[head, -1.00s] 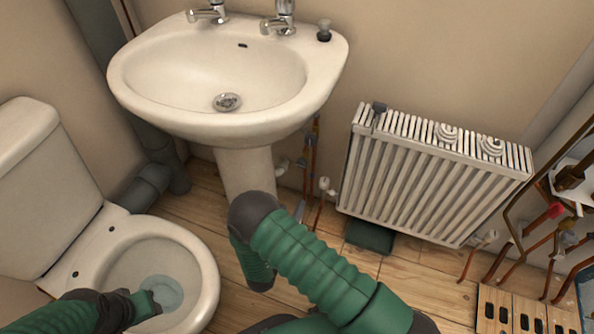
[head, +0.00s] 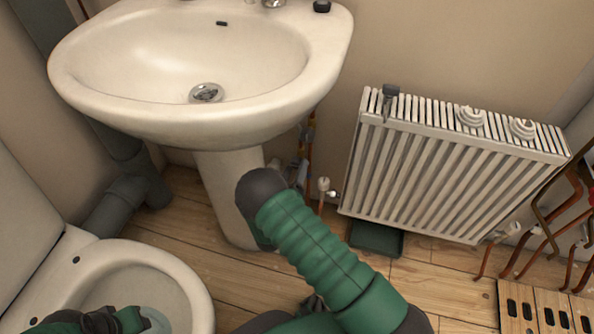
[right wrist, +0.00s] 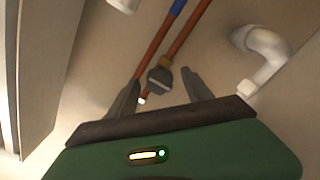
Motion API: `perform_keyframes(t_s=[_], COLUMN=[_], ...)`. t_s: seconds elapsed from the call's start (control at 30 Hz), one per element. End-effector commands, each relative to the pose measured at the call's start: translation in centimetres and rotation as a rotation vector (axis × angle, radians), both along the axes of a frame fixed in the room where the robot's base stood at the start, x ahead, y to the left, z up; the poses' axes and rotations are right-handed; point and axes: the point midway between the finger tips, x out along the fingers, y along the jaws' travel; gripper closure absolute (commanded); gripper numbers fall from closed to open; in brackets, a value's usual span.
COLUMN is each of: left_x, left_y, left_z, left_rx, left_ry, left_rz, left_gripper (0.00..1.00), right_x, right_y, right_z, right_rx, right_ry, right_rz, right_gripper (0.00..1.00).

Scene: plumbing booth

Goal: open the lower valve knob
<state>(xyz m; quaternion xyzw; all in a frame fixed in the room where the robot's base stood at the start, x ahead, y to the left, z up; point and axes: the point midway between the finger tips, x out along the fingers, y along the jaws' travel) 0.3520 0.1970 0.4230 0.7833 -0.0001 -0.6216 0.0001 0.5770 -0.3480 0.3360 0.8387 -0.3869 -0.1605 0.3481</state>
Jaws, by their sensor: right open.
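In the right wrist view my right gripper (right wrist: 160,76) is open, with its two dark fingers spread and nothing gripped. In the head view the copper pipes (head: 310,150) stand beside the sink pedestal. My right arm hides part of that area and the right gripper's fingers.
The white sink (head: 200,115) and its pedestal (head: 225,215) stand close to my right arm. The toilet (head: 190,285) is lower left. A white waste pipe (right wrist: 268,48) bends beside the right finger.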

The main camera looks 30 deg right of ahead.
Motion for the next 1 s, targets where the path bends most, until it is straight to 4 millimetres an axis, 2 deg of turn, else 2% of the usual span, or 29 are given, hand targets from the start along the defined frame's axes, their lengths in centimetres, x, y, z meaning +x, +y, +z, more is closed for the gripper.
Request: perform_keyframes(t_s=[0.03, 0.2, 0.47, 0.9, 1.0], left_x=[0.0, 0.0, 0.0, 0.0, 0.0], left_y=[0.0, 0.0, 0.0, 0.0, 0.0], left_z=[-1.0, -1.5, -1.4, -1.4, -1.4], left_rx=[0.0, 0.0, 0.0, 0.0, 0.0], left_ry=[0.0, 0.0, 0.0, 0.0, 0.0], left_rz=[0.0, 0.0, 0.0, 0.0, 0.0], left_gripper=[0.64, 0.64, 0.64, 0.64, 0.64], right_x=[0.6, 1.7, 1.8, 1.8, 1.8], right_y=[-0.7, -2.0, -2.1, -2.0, -2.0], right_z=[-0.4, -0.1, 0.1, 0.0, 0.0], right_rx=[0.001, 0.0, 0.001, 0.001, 0.002], right_ry=[-0.003, -0.001, 0.0, 0.001, 0.001], right_rz=[-0.003, -0.001, 0.001, 0.001, 0.002], right_gripper=[0.41, 0.41, 0.41, 0.99, 1.0])
